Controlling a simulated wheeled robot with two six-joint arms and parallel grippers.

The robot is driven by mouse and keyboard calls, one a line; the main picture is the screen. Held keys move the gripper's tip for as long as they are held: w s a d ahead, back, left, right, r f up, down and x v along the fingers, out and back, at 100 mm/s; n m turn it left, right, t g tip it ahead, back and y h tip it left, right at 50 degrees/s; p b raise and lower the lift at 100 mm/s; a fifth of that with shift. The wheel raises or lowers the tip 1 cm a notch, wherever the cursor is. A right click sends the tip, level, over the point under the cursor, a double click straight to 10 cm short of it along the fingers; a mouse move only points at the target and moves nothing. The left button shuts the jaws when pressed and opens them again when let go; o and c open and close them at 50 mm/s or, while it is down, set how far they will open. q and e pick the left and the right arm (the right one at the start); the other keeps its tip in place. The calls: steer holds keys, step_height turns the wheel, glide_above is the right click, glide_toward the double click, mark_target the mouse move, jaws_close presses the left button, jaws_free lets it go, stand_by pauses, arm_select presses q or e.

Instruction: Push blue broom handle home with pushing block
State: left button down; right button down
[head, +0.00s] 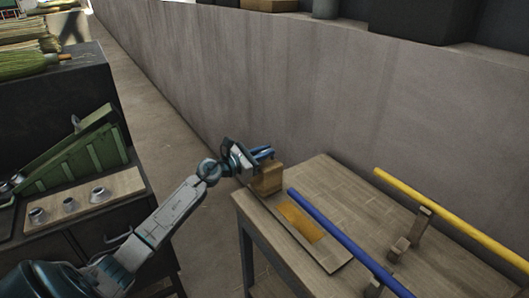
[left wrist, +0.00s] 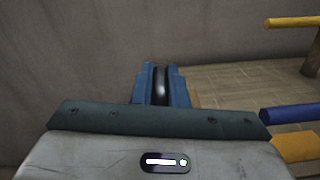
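The blue broom handle (head: 340,236) lies at a slant over the table, its near-block end free above an orange patch. Its end shows at the right of the left wrist view (left wrist: 288,114). The wooden pushing block (head: 267,180) is at the table's far left corner, left of that end and apart from it. My left gripper (head: 264,153) is at the top of the block. In the left wrist view its blue fingers (left wrist: 162,88) close on a dark, shiny grip between them. The block's body is hidden there. My right gripper is not in view.
A yellow handle (head: 450,219) lies on wooden supports (head: 399,247) at the right of the table (head: 335,180). An orange patch (head: 303,222) lies on a board under the blue handle's end. A grey wall (head: 300,80) runs behind. A dark bench with a green rack (head: 75,152) stands left.

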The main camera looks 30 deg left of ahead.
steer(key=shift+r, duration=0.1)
